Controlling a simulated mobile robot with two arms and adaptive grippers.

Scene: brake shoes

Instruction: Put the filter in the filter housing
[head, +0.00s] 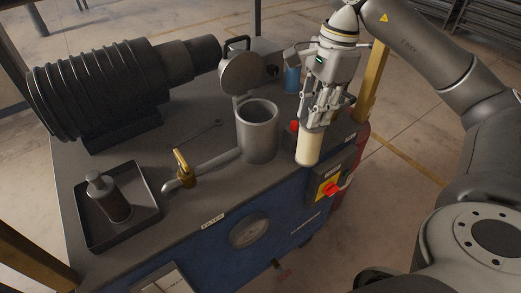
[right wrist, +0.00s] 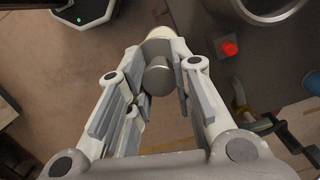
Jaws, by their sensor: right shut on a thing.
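The filter (head: 309,147) is a cream cylinder hanging upright below my right gripper (head: 316,118), which is shut on its upper end. In the right wrist view the filter's grey end knob (right wrist: 158,77) shows between the fingers of the gripper (right wrist: 160,85). The filter housing (head: 258,140) is an open grey metal cup on the bench. Its round hinged lid (head: 242,73) stands open behind it. The filter is to the right of the housing, apart from it. The housing's rim (right wrist: 268,12) shows at the top right of the wrist view. My left gripper is not in view.
A yellow-handled valve (head: 183,167) sits on a pipe left of the housing. A tray (head: 83,225) holds a bottle (head: 108,197). A ribbed motor (head: 105,85) stands at the back left. A red button (right wrist: 229,47) is near the housing, and a blue cup (head: 292,79) stands behind.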

